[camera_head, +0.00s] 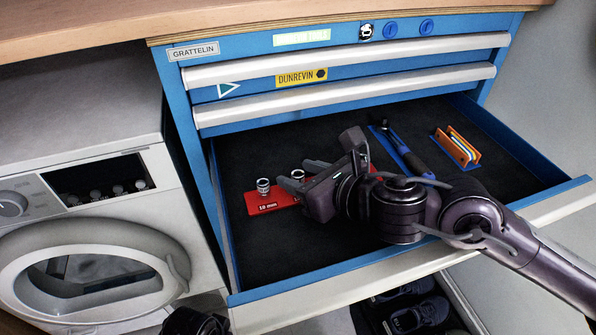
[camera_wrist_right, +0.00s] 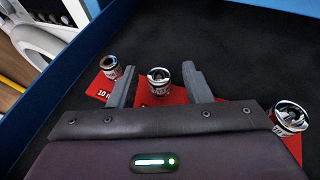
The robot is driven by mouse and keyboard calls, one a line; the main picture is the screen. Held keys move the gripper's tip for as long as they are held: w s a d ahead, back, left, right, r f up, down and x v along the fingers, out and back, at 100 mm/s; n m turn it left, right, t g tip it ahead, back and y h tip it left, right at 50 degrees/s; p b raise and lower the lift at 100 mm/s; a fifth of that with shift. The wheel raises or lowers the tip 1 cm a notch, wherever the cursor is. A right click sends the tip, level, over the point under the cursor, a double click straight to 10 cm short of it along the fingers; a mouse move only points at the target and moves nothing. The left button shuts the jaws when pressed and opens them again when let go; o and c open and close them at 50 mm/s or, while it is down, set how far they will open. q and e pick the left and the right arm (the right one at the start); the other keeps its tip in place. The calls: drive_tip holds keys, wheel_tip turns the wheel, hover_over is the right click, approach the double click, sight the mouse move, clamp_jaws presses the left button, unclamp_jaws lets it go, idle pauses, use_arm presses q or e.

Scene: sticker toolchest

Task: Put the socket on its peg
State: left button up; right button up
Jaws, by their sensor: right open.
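My right gripper (camera_head: 303,174) reaches into the open drawer from the right. It is open, with its two fingers apart. In the right wrist view, a shiny metal socket (camera_wrist_right: 158,80) stands upright between and slightly beyond the fingertips, over red backing. Another socket (camera_head: 263,186) stands at the left end of the red holder (camera_head: 280,206) marked 10 mm; it also shows in the right wrist view (camera_wrist_right: 110,67). A third socket (camera_wrist_right: 291,118) is at the right of the wrist view; the gripper hides it in the head view. I see no bare peg.
The blue drawer (camera_head: 232,262) has a dark floor, clear in front of the holder. A blue-and-black tool (camera_head: 405,152) and an orange holder (camera_head: 457,148) lie to the right. Closed drawers (camera_head: 345,88) are above. A washing machine (camera_head: 90,200) stands left.

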drive_tip(key=v, duration=0.6)
drive_tip(key=shift+s+d+r, duration=0.1)
drive_tip(key=shift+s+d, duration=0.1)
drive_tip(key=shift+s, duration=0.05)
